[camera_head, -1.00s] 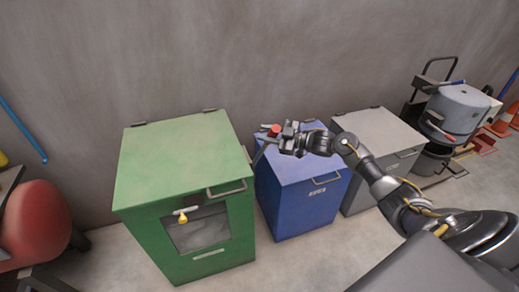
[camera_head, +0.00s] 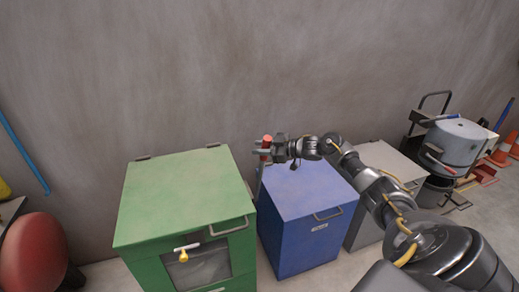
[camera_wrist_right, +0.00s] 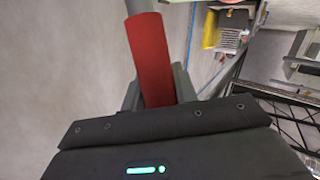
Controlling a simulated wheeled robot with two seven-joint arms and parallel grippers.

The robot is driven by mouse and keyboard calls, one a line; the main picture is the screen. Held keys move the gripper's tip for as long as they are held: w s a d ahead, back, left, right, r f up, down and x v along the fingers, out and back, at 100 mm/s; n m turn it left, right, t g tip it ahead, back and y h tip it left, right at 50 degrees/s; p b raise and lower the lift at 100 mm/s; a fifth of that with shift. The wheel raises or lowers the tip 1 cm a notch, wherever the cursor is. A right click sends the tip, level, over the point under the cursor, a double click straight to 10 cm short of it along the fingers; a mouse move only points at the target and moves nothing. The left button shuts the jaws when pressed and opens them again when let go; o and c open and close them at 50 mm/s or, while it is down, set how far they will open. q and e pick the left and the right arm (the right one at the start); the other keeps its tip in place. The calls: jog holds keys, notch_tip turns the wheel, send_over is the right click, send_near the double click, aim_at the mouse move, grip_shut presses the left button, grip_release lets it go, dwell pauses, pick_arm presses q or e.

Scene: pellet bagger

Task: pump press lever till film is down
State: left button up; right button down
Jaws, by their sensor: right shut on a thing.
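The press lever's red grip (camera_head: 267,140) stands at the right side of the green box (camera_head: 185,195), with a thin grey rod running down below it. My right gripper (camera_head: 268,150) is shut around this grip. In the right wrist view the red grip (camera_wrist_right: 150,55) sits between the fingers, with the grey rod beyond it. The green box has a front window (camera_head: 200,270) with pale material behind it, cut by the lower edge of the view; I cannot tell how far down any film is. My left gripper is not in view.
A blue box (camera_head: 305,220) and a grey box (camera_head: 378,235) stand to the right, partly behind my right arm. A grey drum (camera_head: 455,145) stands farther right. A red rounded thing (camera_head: 32,255) is at left.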

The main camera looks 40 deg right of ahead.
jog(key=c, duration=1.1)
grip_release()
jog(key=shift+d, duration=0.1)
jog(key=shift+s+d, duration=0.2)
jog(key=shift+s, duration=0.25)
jog(key=b+v, duration=0.2)
jog(key=v, duration=0.8)
jog(key=shift+b, duration=0.35)
